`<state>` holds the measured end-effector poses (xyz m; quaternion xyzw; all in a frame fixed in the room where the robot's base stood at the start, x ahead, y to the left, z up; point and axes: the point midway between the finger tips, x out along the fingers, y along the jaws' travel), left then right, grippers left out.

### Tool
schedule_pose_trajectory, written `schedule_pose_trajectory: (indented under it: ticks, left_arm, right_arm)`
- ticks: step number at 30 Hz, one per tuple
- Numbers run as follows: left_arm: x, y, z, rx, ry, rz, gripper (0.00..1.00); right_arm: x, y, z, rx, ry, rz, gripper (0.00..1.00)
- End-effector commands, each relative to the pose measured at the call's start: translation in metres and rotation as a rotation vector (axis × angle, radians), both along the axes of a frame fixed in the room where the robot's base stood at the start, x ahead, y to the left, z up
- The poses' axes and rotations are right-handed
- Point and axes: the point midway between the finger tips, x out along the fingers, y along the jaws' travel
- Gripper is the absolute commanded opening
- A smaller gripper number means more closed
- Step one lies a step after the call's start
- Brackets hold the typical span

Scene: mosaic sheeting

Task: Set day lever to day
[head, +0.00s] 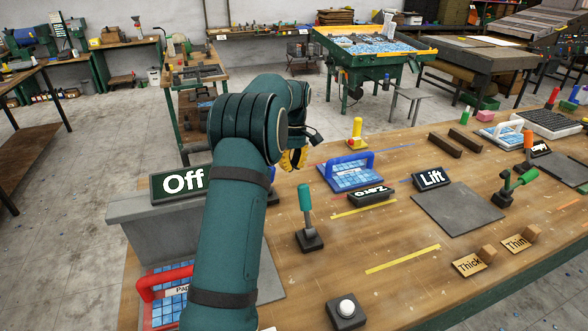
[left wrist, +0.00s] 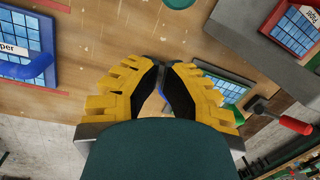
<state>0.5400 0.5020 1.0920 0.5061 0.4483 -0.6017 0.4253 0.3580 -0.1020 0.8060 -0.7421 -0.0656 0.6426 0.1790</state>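No sign reading "Day" shows, so I cannot tell which lever is the day lever. A teal-handled lever (head: 306,205) stands nearly upright on a black base on the bench. A green lever (head: 510,186) stands farther right. In the left wrist view, a red-handled lever (left wrist: 285,118) lies at the right. My left gripper (head: 291,160) has yellow fingers and hangs over the bench, behind the teal lever and partly hidden by my arm. In the left wrist view its fingertips (left wrist: 160,63) come together with no held object visible. My right gripper is out of view.
Signs read Off (head: 178,184), Zero (head: 369,194), Lift (head: 432,179), Thick (head: 470,264) and Thin (head: 515,243). A blue-handled frame (head: 350,175) and a yellow-knobbed post (head: 356,133) stand near my gripper. A white button box (head: 346,310) sits at the front. The bench's middle is mostly clear.

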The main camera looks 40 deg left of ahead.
Motion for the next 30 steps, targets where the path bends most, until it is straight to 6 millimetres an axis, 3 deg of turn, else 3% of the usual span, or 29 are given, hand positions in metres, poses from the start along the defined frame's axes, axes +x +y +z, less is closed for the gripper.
schedule_pose_trajectory:
  ticks: [12,19,30]
  left_arm:
    - [-0.011,-0.005,-0.082,-0.001,0.002,0.000,0.00]
    - [-0.015,-0.034,-0.063,0.000,-0.001,-0.002,0.00]
    - [-0.017,-0.041,-0.060,0.000,0.000,0.000,0.00]
  right_arm:
    - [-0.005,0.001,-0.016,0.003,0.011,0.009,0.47]
    - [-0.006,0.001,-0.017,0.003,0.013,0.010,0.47]
    - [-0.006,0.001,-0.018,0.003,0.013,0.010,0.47]
